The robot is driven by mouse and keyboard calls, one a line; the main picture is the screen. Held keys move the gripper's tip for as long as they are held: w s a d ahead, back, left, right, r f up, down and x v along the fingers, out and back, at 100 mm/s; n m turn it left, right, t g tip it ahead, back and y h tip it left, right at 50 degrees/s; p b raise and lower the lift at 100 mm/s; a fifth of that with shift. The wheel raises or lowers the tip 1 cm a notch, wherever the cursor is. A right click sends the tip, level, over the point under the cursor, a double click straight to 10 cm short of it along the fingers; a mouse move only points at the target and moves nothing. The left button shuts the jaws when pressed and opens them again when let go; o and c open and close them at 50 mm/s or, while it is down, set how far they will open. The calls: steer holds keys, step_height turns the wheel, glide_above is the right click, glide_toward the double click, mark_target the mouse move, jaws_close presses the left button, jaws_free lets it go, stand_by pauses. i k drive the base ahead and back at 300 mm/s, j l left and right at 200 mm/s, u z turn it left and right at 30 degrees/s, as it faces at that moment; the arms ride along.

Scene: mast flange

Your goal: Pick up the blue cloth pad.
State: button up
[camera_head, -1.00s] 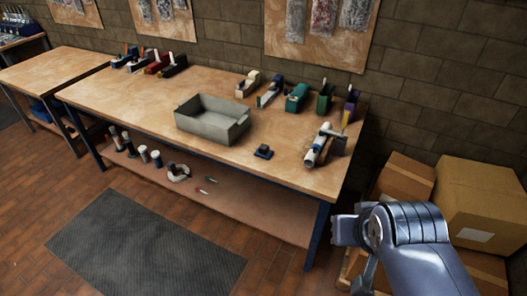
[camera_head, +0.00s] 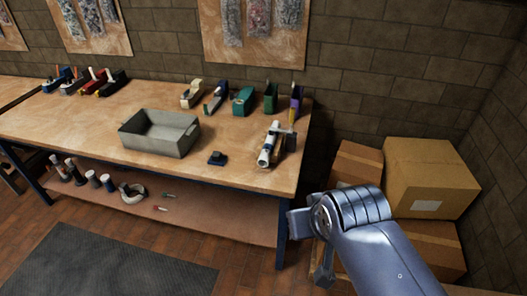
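A small dark blue item (camera_head: 217,158), which looks like the blue cloth pad, lies on the wooden workbench (camera_head: 235,178) near its front edge, right of the grey bin. A darker raised part shows on it; I cannot tell whether that is a separate thing. My silver arm reaches in from the lower right, in front of the bench's right end and well apart from the pad. I cannot make out my gripper's fingers in this view.
A grey open bin (camera_head: 160,133) stands left of the pad, and a white roll (camera_head: 269,145) lies to its right. Several tape dispensers line the back edge. Cardboard boxes (camera_head: 432,178) are stacked right of the bench. Bare bench top lies around the pad.

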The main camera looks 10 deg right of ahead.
mark_target(216, 159)
steer(key=i+j+z, duration=0.2)
steer(key=i+j, duration=1.2)
steer(key=i, duration=0.2)
